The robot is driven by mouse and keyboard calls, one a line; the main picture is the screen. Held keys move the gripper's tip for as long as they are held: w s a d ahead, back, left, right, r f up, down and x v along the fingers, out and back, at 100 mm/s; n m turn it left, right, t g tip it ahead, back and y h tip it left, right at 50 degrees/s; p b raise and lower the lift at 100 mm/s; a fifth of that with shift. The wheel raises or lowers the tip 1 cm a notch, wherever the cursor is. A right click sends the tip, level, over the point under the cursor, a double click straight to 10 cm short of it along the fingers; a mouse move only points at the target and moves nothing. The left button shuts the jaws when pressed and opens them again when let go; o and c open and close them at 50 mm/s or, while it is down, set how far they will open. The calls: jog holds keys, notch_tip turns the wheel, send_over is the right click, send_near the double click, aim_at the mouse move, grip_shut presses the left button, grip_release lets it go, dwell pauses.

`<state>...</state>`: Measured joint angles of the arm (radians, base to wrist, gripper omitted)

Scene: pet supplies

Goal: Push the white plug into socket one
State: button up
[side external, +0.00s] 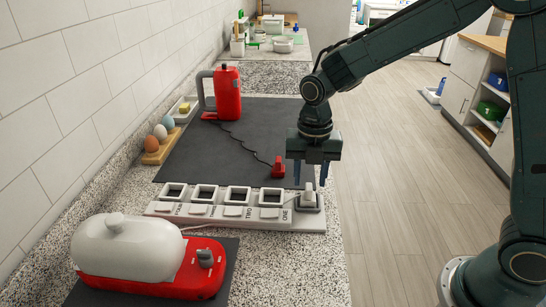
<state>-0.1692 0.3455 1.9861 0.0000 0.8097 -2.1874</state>
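The white plug (309,192) stands roughly upright at the rightmost socket of the white power strip (240,219), by the label ONE. How deep it sits in the socket (299,205) cannot be told from this view. My gripper (312,180) points down directly above the plug. Its two blue fingers are apart, one on each side of the plug's top, and no firm contact with it shows. The other sockets, to the left, look empty and dark inside.
A red appliance with a white domed cover (128,243) stands in front left. An egg holder (161,147) is by the wall.

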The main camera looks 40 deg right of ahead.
aim_at(309, 187)
jog(key=shift+f, duration=1.55)
jog(key=shift+c, duration=0.2)
grip_shut()
